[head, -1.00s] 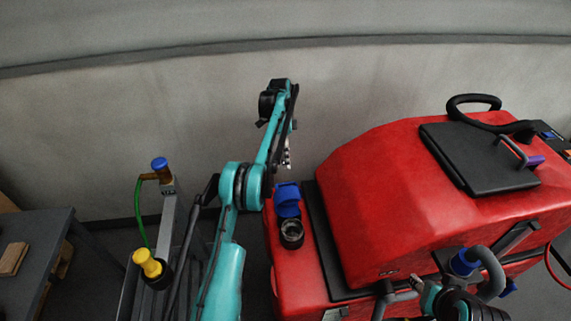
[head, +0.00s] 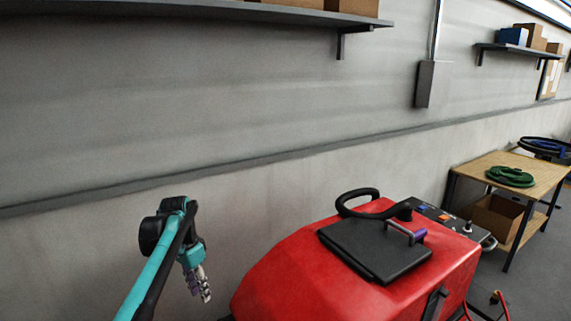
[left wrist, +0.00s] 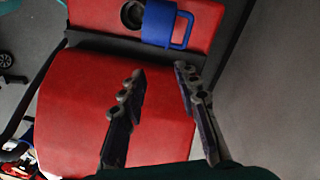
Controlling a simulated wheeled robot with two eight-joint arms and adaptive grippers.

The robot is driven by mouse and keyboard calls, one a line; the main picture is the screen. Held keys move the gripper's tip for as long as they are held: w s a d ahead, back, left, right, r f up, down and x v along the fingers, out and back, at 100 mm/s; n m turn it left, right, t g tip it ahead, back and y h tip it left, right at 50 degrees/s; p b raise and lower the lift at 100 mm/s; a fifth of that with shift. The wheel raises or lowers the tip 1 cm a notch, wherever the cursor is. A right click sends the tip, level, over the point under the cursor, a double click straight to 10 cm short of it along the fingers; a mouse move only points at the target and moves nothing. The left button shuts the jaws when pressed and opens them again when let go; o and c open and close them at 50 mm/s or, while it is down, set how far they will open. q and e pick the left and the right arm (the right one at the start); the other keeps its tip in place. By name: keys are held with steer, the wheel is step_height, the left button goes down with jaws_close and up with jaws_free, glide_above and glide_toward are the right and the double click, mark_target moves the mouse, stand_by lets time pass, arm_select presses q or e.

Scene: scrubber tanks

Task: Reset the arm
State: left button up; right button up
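My left arm comes in at the lower left of the head view in teal and black. Its gripper (head: 202,284) hangs fingers down against the grey wall, left of the red scrubber machine (head: 290,270). In the left wrist view the two fingers of the left gripper (left wrist: 156,88) stand well apart with nothing between them. The red machine (left wrist: 90,100) lies below and beyond them. A blue cap with a loop handle (left wrist: 160,25) stands open beside a dark round filler opening (left wrist: 131,14). My right gripper is not in the current head view.
A black lid with a purple-grey handle (head: 375,250) and a black steering loop (head: 357,203) top the machine. A wooden table (head: 530,172) with a coiled green hose (head: 510,176) stands at the right. A wall shelf (head: 200,10) runs overhead. Space before the left wall looks free.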

arm_select(q)
steer(key=s+d+r+n+t, duration=0.2)
steer(key=s+d+t, duration=0.1)
steer(key=s, duration=0.5)
steer(key=s+d+f+n+t+b, duration=0.1)
steer(key=s+f, duration=0.3)
steer(key=s, duration=0.5)
steer(key=s+d+f+n+t+y+b, duration=0.1)
steer(key=s+d+f+n+t, duration=0.1)
steer(key=s, duration=0.6)
step_height(320, 180, down, 3)
steer(key=shift+s+f+n+t, duration=0.1)
steer(key=shift+s+n+t, duration=0.25)
steer(key=shift+n+t, duration=0.55)
